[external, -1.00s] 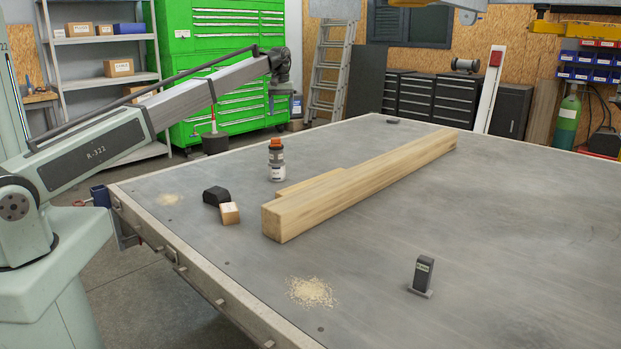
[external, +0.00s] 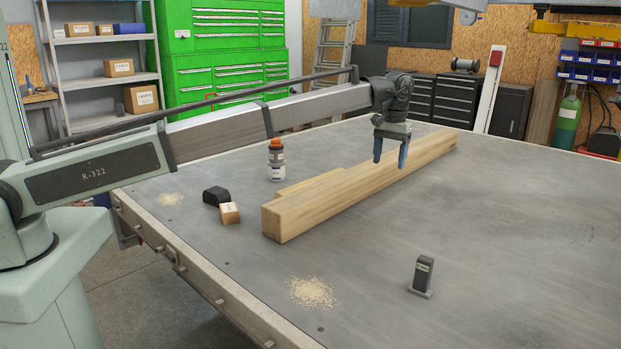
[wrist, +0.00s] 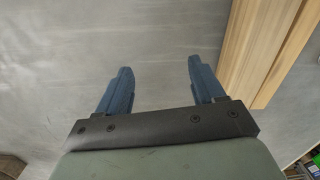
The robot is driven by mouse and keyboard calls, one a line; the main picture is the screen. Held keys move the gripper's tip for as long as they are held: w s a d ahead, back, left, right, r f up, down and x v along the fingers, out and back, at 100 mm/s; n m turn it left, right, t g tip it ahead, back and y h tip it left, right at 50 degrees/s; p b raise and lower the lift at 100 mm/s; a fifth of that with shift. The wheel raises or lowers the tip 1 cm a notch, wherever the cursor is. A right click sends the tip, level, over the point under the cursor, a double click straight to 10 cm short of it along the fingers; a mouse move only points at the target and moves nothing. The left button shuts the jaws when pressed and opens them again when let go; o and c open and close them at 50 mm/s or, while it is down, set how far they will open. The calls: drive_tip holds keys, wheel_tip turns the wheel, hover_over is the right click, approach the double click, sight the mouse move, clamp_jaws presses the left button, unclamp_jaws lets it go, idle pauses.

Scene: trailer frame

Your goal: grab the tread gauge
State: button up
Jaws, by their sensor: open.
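A small dark upright block with a pale label on a flat grey foot (external: 423,275) stands on the tabletop at the front right in the external view. I take it to be the tread gauge, but its label is too small to read. My gripper (external: 390,163) is open and empty, with its blue fingers pointing down above the table, farther back and left of the gauge in the picture. In the wrist view, only bare grey table shows between the fingers (wrist: 160,66). The gauge cannot be made out there.
A long wooden beam (external: 330,200) lies across the table, right of my fingers in the wrist view (wrist: 265,45). A bottle with an orange cap (external: 277,163), a black block (external: 216,195) and a small box (external: 229,213) stand left. Sawdust (external: 311,292) lies in front.

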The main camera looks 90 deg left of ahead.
drive_tip(key=w+d+f+m, duration=0.1)
drive_tip(key=w+d, duration=0.1)
drive_tip(key=d, duration=0.7)
drive_tip(key=w+d+f+m, duration=0.1)
drive_tip(key=d+f, duration=0.1)
drive_tip(key=d, duration=0.8)
drive_tip(key=m, duration=0.1)
approach(424, 258)
drive_tip(key=shift+s+d+f, duration=0.25)
drive_tip(key=shift+s+d, duration=0.05)
drive_tip(key=shift+s, duration=0.35)
drive_tip(key=shift+a+n, duration=0.2)
drive_tip(key=shift+n, duration=0.3)
drive_tip(key=shift+w+n+t, duration=0.3)
drive_tip(key=shift+w+n, duration=0.05)
drive_tip(key=shift+n, duration=0.05)
drive_tip(key=shift+f, duration=0.15)
wheel_tip(424, 258, down, 8)
drive_tip(key=shift+f, duration=0.15)
drive_tip(key=shift+w+d+f, duration=0.1)
drive_tip(key=shift+f, duration=1.2)
drive_tip(key=shift+w+f, duration=0.15)
drive_tip(key=shift+f, duration=1.2)
